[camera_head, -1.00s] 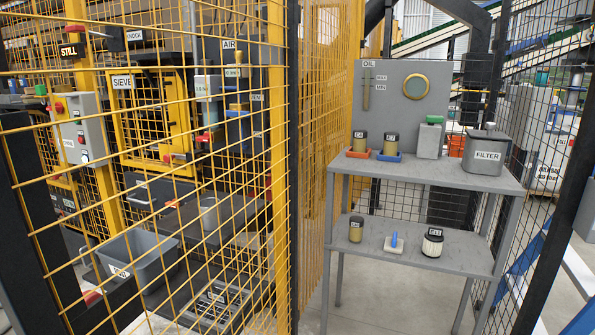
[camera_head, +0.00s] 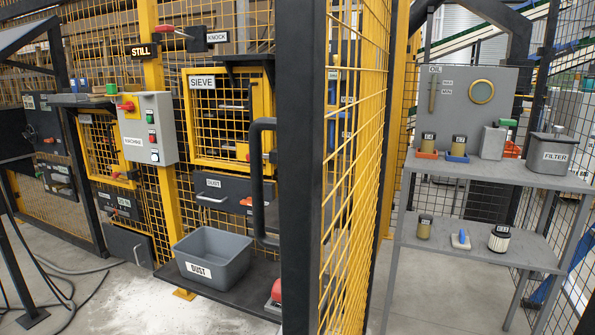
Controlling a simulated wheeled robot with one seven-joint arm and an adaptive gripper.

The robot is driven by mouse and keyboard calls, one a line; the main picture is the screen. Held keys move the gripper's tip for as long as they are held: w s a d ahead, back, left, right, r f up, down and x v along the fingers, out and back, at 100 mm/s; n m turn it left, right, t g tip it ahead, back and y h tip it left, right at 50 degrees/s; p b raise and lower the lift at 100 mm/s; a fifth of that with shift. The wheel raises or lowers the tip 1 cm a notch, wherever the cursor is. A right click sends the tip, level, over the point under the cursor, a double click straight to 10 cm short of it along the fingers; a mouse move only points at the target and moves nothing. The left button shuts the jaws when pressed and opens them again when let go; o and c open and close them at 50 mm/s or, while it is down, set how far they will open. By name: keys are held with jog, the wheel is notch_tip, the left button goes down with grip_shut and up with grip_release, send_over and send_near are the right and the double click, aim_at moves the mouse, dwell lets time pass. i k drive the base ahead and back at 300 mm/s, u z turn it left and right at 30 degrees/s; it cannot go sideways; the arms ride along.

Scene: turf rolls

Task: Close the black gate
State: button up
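The black gate (camera_head: 303,170) has a dark frame with yellow mesh and stands near me in the middle of the head view. I see it at a steep angle, its near upright towards me and its mesh (camera_head: 355,150) running back to the right. A black bow handle (camera_head: 262,185) sticks out to the left of that upright. The gate appears to stand open, with the machine front unscreened to its left. Its latch is not clear and its foot is cut off. My gripper is not in view.
Left of the gate, a grey DUST bin (camera_head: 212,258) stands on a dark low shelf, with a red object (camera_head: 276,290) near the handle. A grey filter shelf (camera_head: 480,175) stands at right. A dark stand and cables (camera_head: 65,290) lie at left. Pale floor (camera_head: 140,295) shows between.

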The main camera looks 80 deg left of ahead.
aim_at(302, 27)
jog(key=k, duration=1.4)
jog(key=u, duration=1.4)
jog(key=i, duration=0.5)
jog(key=z, duration=1.6)
jog(key=k, duration=1.15)
jog(key=u, duration=1.5)
